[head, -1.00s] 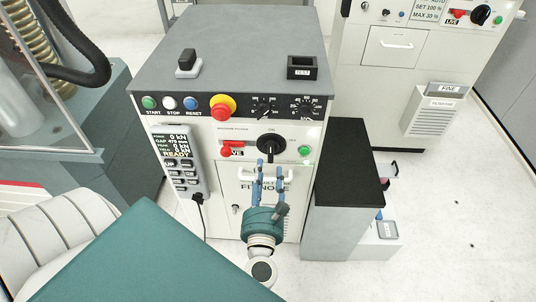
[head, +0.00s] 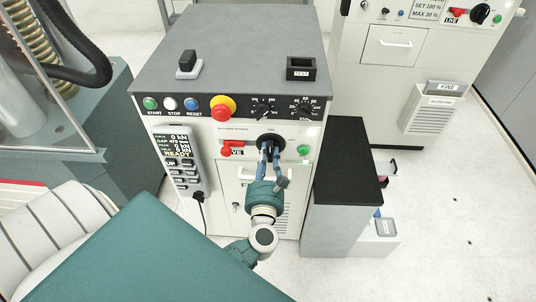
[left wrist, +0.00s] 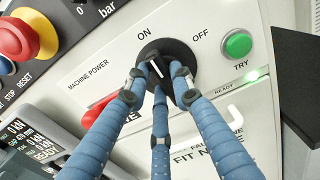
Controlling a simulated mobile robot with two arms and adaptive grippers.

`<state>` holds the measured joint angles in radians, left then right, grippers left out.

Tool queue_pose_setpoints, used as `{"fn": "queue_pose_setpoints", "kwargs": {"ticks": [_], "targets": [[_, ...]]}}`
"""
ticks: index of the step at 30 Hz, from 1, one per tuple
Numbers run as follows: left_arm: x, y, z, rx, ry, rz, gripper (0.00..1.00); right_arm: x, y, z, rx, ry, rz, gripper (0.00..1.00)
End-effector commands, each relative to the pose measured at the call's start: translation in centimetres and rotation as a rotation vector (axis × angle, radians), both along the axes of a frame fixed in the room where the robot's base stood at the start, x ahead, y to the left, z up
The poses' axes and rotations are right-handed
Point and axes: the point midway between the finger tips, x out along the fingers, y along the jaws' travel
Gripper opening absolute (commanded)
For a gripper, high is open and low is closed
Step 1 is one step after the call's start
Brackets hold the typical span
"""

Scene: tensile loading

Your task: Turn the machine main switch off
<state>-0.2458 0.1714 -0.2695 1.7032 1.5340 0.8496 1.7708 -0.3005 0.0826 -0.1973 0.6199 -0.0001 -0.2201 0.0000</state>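The main switch is a round black knob (head: 270,137) on the white front panel of the machine, under the black control strip. In the left wrist view the knob (left wrist: 157,58) has ON printed above it and OFF to its upper right; its raised grip with a white mark points roughly toward ON. My left gripper (head: 269,151) is in front of the knob. In the left wrist view, the blue fingers of this gripper (left wrist: 158,80) stand spread around the grip, with gaps beside it. Whether the tips touch the knob face is unclear. My right gripper is not in view.
A red handle (head: 229,148) sits left of the knob and a green TRY button (head: 304,150) right of it. A red-and-yellow emergency stop (head: 222,108) is above left. A readout pendant (head: 181,160) hangs on the left. A black-topped cabinet (head: 347,180) stands at right.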

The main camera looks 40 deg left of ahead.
Motion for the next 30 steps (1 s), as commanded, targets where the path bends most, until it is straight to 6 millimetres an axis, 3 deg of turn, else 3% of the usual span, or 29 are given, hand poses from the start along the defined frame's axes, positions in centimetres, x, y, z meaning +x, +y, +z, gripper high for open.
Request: {"fn": "queue_pose_setpoints", "kwargs": {"ticks": [14,30], "targets": [[0.0,0.0,0.2,0.075,0.046,0.003,0.0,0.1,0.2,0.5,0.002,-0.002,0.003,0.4],[0.2,-0.4,0.4,0.473,0.292,0.002,0.0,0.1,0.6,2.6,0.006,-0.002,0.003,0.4]]}}
